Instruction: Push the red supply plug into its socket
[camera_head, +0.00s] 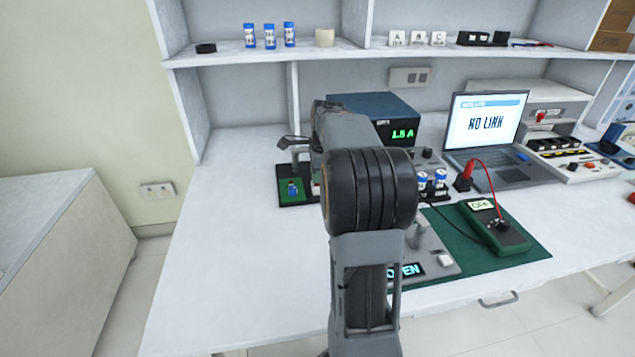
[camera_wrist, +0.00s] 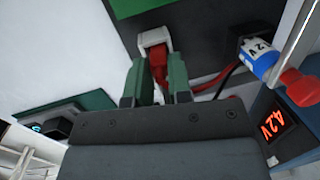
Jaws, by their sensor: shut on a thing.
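My gripper (camera_wrist: 161,78), with green fingers, is shut on the red supply plug (camera_wrist: 158,65) in the wrist view. The plug's front end is at the mouth of the white socket (camera_wrist: 155,37). I cannot tell how deep it sits or whether a gap is left. A red lead (camera_wrist: 208,86) runs from behind the fingers to the right.
Beside the socket, a blue-and-white cell (camera_wrist: 258,58) and a red-capped part (camera_wrist: 300,85) stand close on the right, near a red 4.2V display (camera_wrist: 279,124). A laptop (camera_head: 490,130) reads NO LINK. A green meter (camera_head: 495,225) lies right of my arm. The bench's left front is clear.

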